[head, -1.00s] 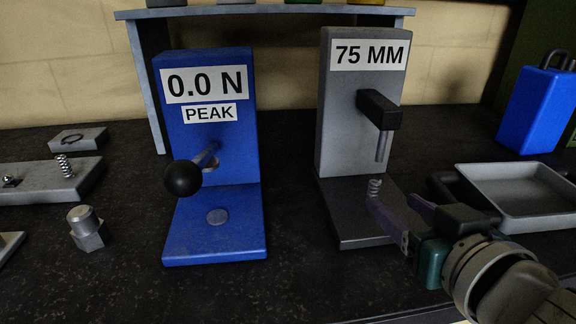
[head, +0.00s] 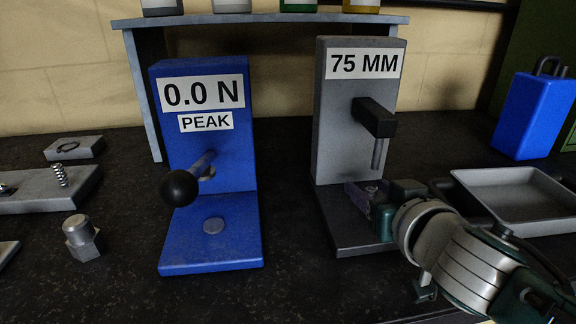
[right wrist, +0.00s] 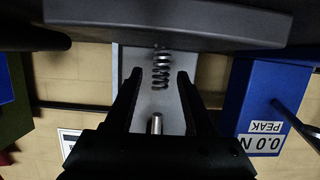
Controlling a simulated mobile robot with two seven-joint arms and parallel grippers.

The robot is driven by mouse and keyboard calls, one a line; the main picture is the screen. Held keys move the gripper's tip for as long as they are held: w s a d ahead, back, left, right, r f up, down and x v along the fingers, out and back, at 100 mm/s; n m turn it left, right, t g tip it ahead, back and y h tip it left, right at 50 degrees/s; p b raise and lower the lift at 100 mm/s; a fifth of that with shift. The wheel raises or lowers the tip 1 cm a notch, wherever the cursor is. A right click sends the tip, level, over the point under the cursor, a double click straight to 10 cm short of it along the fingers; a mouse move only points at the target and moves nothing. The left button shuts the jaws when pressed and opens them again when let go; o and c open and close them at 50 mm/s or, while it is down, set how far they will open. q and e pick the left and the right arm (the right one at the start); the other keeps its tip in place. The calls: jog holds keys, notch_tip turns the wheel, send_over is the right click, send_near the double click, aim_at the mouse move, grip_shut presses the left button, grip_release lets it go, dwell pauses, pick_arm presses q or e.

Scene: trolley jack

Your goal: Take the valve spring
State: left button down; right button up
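The valve spring (right wrist: 161,70) is a dark coil standing on the base of the grey 75 MM gauge (head: 333,140). It shows between the two fingers in the right wrist view, which is turned upside down. In the head view it is mostly hidden by my right gripper (head: 367,197), low over the gauge base. The right fingers are open, one on each side of the spring, with gaps visible. The gauge's thin rod (right wrist: 156,124) is above the spring. My left gripper is not in view.
A blue force tester (head: 213,226) with a black ball lever (head: 179,188) stands to the left. Another spring (head: 60,175) is on a grey block at far left. A grey tray (head: 515,204) and a blue container (head: 530,115) are at right.

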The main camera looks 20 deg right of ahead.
grip_shut()
jog(key=shift+r, duration=0.1)
dwell(0.5)
